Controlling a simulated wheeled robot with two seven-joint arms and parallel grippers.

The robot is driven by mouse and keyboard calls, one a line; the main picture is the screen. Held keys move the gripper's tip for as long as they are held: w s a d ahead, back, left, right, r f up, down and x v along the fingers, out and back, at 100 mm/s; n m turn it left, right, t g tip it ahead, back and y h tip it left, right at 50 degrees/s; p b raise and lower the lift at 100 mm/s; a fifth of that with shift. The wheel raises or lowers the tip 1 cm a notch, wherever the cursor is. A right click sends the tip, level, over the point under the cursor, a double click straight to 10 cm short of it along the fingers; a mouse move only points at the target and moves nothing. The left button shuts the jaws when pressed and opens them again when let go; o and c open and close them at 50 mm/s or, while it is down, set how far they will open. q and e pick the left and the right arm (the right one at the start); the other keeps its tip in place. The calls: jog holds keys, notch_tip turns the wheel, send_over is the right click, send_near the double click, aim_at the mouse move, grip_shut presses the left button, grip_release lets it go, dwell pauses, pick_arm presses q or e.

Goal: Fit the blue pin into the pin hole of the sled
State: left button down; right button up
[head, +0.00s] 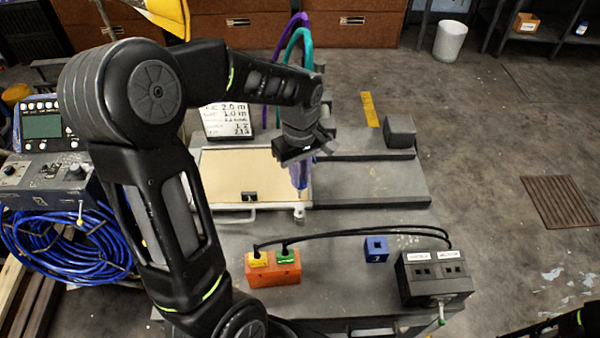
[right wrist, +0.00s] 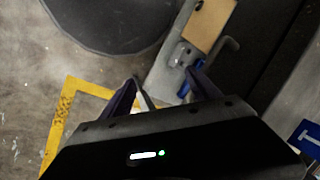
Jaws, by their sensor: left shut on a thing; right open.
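My left gripper (head: 300,186) is over the right edge of a tan panel in a pale frame (head: 225,172), which looks like part of the sled. It is shut, and the blue-violet shape at its tip seems to be its fingers with the blue pin; I cannot separate them clearly. Just below the tip is a small grey fitting (head: 298,213); whether this is the pin hole I cannot tell. My right gripper (right wrist: 163,80) is open and empty in the right wrist view. Beyond its fingers are a grey bracket (right wrist: 181,54) and a small blue part, both unclear.
On the bench front are an orange block (head: 275,278) with yellow and green plugs, a blue block (head: 376,250) and a black socket box (head: 434,277) joined by black cables. A grey block (head: 400,135) stands at the back right. Blue hose coils lie left.

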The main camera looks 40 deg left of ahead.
aim_at(300, 194)
pick_arm(q)
jog(key=shift+f+b, duration=1.65)
jog(key=shift+f, duration=1.05)
jog(key=shift+d, duration=0.1)
jog(key=shift+s+f+b, duration=0.15)
jog(key=shift+f+b, duration=0.9)
dwell(0.9)
jog(key=shift+r, duration=0.2)
jog(key=shift+r+p, duration=0.65)
jog(key=shift+r, duration=0.1)
jog(key=shift+f+b, duration=0.7)
jog(key=shift+f, duration=0.05)
dwell(1.5)
